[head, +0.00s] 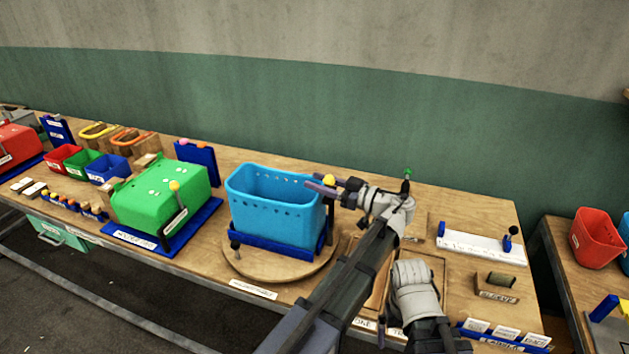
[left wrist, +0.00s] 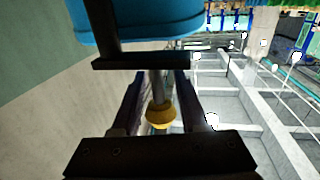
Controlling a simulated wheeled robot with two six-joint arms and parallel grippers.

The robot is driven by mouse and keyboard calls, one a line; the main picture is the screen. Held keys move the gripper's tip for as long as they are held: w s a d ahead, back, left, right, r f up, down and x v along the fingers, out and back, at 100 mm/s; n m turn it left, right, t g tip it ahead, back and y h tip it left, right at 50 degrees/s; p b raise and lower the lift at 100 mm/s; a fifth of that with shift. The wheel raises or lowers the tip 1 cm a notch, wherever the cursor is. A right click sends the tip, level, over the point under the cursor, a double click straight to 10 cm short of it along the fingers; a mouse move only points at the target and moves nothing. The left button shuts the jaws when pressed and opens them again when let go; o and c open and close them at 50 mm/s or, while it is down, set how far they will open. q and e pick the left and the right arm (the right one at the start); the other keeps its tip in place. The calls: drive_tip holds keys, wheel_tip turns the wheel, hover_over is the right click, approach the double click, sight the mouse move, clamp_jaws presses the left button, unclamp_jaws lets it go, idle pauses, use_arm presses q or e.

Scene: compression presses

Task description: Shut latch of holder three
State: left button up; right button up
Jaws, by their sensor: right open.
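A light blue bin (head: 272,204) sits in a dark blue holder (head: 270,244) on a round wooden turntable (head: 240,268). I cannot read which number this holder bears. A lever with a yellow knob (head: 329,181) stands at its right side. My left gripper (head: 318,186) has its fingers on either side of this lever at the knob. In the left wrist view the yellow knob (left wrist: 158,116) shows between the fingers, with small gaps beside it. The blue bin (left wrist: 135,22) is above. My right gripper (head: 381,328) is low at the front, apart from the holder, its fingers mostly hidden.
A green press box (head: 160,195) with its own yellow-knobbed lever stands to the left. A white plate with a blue post (head: 482,246) and a sleeve block (head: 497,287) lie right. My left arm crosses the front of the bench and hides part of a wooden tray (head: 436,270).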

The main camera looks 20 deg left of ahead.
use_arm(q)
drive_tip(key=shift+a, duration=0.1)
clamp_jaws()
drive_tip(key=shift+t, duration=0.3)
drive_tip(key=shift+w+m+t+h, duration=1)
drive_tip(key=shift+m+t+h, duration=1.2)
drive_tip(key=shift+m+h, duration=1.1)
drive_tip(key=shift+w+m+t+h, duration=1.05)
drive_tip(key=shift+m+t+h, duration=1.4)
drive_tip(key=shift+h, duration=1.45)
drive_tip(key=shift+w+m+t+h, duration=1)
drive_tip(key=shift+m+t+h, duration=0.95)
drive_tip(key=shift+m+h, duration=1.5)
unclamp_jaws()
